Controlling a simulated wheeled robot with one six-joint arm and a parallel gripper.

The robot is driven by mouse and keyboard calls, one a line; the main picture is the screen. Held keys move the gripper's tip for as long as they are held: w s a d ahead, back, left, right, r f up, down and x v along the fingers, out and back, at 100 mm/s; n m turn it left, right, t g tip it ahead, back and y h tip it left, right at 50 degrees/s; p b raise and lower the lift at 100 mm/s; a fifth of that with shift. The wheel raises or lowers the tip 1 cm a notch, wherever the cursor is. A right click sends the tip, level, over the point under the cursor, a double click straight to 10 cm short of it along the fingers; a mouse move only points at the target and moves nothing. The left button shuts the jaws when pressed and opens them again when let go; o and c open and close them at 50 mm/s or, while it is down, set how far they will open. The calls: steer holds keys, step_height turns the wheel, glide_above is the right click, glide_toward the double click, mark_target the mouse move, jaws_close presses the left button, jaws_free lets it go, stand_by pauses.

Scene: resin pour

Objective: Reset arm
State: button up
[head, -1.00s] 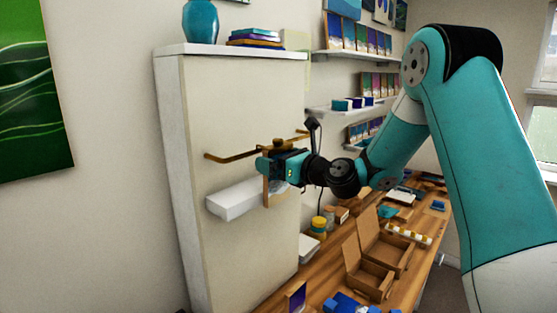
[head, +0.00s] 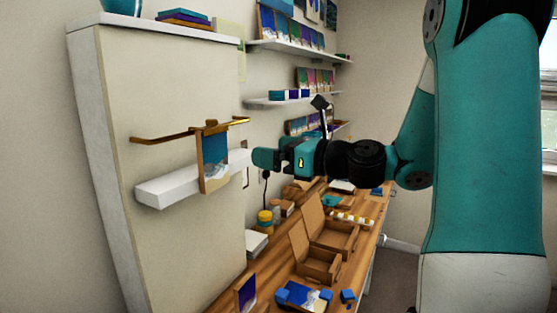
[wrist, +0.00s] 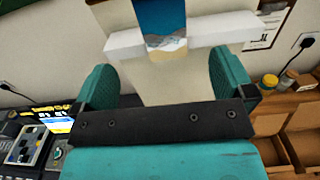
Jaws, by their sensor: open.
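My gripper (head: 262,158) is a teal parallel gripper at the end of my arm, in the middle of the head view. It is open and empty, to the right of a framed picture (head: 215,147) and apart from it. The picture has a wooden frame and a blue, white and sand-coloured scene. It stands upright on a white ledge (head: 160,191) on the cabinet's side, in front of a brass bar (head: 160,139). In the wrist view the two teal fingers (wrist: 162,85) stand wide apart, with the picture (wrist: 162,22) and ledge (wrist: 222,28) beyond them.
The cream cabinet (head: 165,235) stands at left. The wooden workbench (head: 255,285) below my gripper holds open cardboard boxes (head: 318,262), a yellow-lidded jar (head: 265,221) and small blue blocks (head: 348,296). Wall shelves (head: 285,100) with pictures are behind.

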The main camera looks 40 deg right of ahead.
steer(key=s+a+f+n+g+y+b, duration=0.1)
steer(key=s+a+f+n+g, duration=0.25)
steer(key=a+n, duration=0.3)
steer(key=s+a+f+n+g+y+b, duration=0.1)
steer(key=s+a+f+n+g, duration=0.2)
steer(key=a+n, duration=0.4)
steer(key=s+a+f+n+g+y+b, duration=0.1)
steer(key=s+a+f+n+g, duration=0.1)
steer(key=a+f+n+g, duration=0.45)
steer(key=s+a+f+n+g+h, duration=0.1)
steer(key=s+n+h, duration=0.1)
steer(key=s+n, duration=0.4)
steer(key=s+a+f+n+g+h+b, duration=0.1)
steer(key=s+n, duration=0.5)
steer(key=n, duration=0.6)
steer(key=shift+s+f+n+g+h, duration=0.4)
steer(key=shift+g+h, duration=0.4)
steer(key=shift+h, duration=0.5)
